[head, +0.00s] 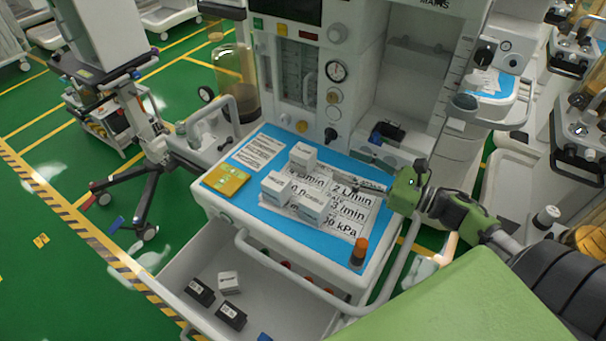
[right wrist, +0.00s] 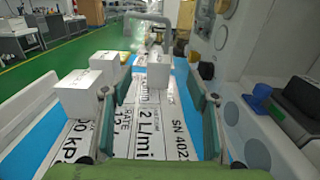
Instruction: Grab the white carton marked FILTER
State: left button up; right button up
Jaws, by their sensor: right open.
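Three small white cartons stand on the blue-topped cart surface: one at the back (head: 302,155), one at the front left (head: 277,187) and one at the front right (head: 312,206). Their print is too small to read, so I cannot tell which is marked FILTER. My right gripper (head: 352,178) is open and empty, low over the printed sheet, to the right of the cartons. In the right wrist view two white cartons, a nearer one (right wrist: 76,93) and a farther one (right wrist: 104,66), lie by the left finger, outside the gap (right wrist: 155,100). My left gripper is out of view.
A yellow packet (head: 226,181) lies at the left of the top, and an orange-capped vial (head: 358,252) stands at its front right corner. The open drawer (head: 185,265) below holds black boxes (head: 230,316) and a white carton (head: 229,283). The machine panel rises behind.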

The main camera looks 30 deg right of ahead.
aim_at(305, 151)
notch_tip(305, 151, down, 2)
jog(key=shift+f+b, duration=0.2)
jog(key=shift+b, duration=0.45)
jog(key=p+x, duration=0.1)
jog(key=x, duration=0.7)
jog(key=shift+w+a+r, duration=0.1)
jog(key=shift+w+a, duration=0.1)
jog(key=shift+w+a+r+p, duration=0.2)
jog(key=shift+w+p, duration=0.1)
jog(key=shift+p, duration=0.2)
jog(key=p+x, duration=0.1)
jog(key=x, duration=0.3)
jog(key=shift+r+p, duration=0.15)
jog(key=shift+p, duration=0.15)
jog(key=shift+w+a, duration=0.15)
jog(key=shift+w, duration=0.05)
pick_arm(q)
jog(key=shift+r, duration=0.6)
pick_arm(e)
jog(key=c, duration=1.2)
